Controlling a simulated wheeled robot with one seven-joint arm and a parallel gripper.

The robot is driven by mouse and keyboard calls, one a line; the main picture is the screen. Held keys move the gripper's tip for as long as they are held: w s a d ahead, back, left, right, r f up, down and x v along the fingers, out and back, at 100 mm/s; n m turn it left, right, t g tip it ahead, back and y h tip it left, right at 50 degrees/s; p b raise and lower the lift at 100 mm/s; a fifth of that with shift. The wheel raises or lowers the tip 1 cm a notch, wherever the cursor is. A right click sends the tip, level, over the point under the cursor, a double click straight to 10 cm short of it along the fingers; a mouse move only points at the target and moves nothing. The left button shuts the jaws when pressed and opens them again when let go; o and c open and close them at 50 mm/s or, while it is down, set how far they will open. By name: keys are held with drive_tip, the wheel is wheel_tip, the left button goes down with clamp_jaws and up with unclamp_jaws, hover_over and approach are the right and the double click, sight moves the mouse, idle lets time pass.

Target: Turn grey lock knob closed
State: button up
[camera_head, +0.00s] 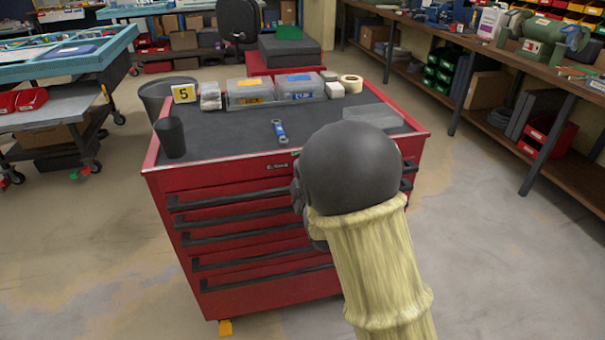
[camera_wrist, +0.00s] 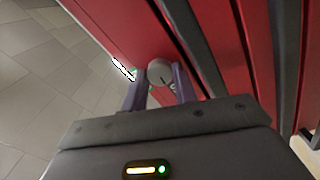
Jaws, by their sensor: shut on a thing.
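The grey lock knob (camera_wrist: 160,72) is a small round disc on the front of the red tool cabinet (camera_head: 168,182). It shows in the wrist view between the two purple-grey fingers of my gripper (camera_wrist: 159,83). The fingers are shut on the knob, one on each side of it. In the head view my arm hides the knob and most of my gripper. The cabinet's red front (camera_wrist: 125,25) fills much of the wrist view. I cannot tell the knob's turn angle.
Dark drawer handles (camera_head: 235,218) run across the cabinet front beside my arm. A long workbench (camera_head: 520,75) stands at right.

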drive_tip(key=shift+f+n, duration=0.1)
drive_tip(key=shift+n, duration=0.6)
drive_tip(key=o, duration=1)
